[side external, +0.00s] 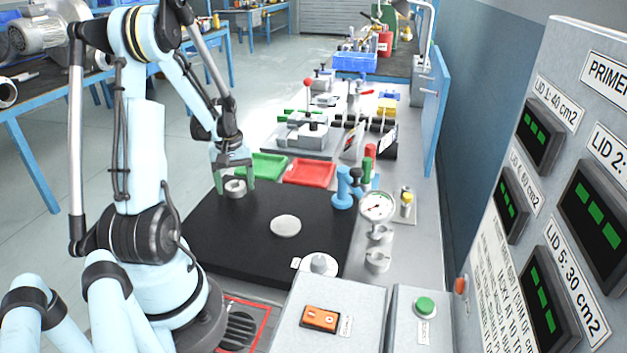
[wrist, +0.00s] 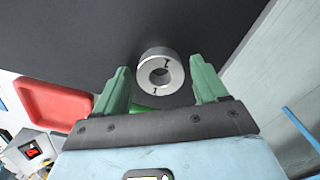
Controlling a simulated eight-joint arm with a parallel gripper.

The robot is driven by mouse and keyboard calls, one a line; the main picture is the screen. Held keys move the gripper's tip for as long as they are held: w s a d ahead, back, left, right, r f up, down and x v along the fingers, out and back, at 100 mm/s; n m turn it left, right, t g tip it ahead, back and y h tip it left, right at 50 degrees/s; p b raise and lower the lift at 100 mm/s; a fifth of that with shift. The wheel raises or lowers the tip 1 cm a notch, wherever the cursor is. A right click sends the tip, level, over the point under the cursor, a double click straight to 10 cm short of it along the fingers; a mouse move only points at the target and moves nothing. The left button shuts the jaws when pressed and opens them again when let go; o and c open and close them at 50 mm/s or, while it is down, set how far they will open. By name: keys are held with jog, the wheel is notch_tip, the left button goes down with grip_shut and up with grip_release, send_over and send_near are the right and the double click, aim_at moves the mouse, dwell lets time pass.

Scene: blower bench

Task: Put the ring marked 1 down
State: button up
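The ring marked 1 (wrist: 174,80) is a thick grey metal ring with a round hole and dark marks on its face and wall. In the side view the ring (side external: 235,188) is at the far left part of the black mat (side external: 245,245) and looks to be resting on it. My gripper (side external: 235,181) points down over it, with a green finger on each side. In the wrist view my gripper (wrist: 160,72) is open around the ring, and a narrow dark gap shows between the ring and each finger.
A flat grey disc (side external: 286,226) lies mid-mat. A green tray (side external: 264,167) and a red tray (side external: 310,172) stand just behind the mat. A blue device (side external: 344,190) and a dial gauge (side external: 377,207) stand at its right. The mat's front left is bare.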

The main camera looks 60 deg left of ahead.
jog(key=shift+r, duration=0.15)
notch_tip(320, 180, up, 12)
jog(key=w+d+r+m+t+y, duration=0.2)
jog(key=w+d+m, duration=0.45)
jog(key=d, duration=0.65)
jog(key=w+d+m+t+h, duration=0.1)
jog(key=d+m+t, duration=0.4)
jog(key=d, duration=1.3)
jog(key=m+h, duration=0.1)
jog(key=m, duration=0.2)
jog(key=shift+w+d+f, duration=0.2)
jog(key=shift+w+f, duration=0.15)
jog(key=shift+m, duration=0.25)
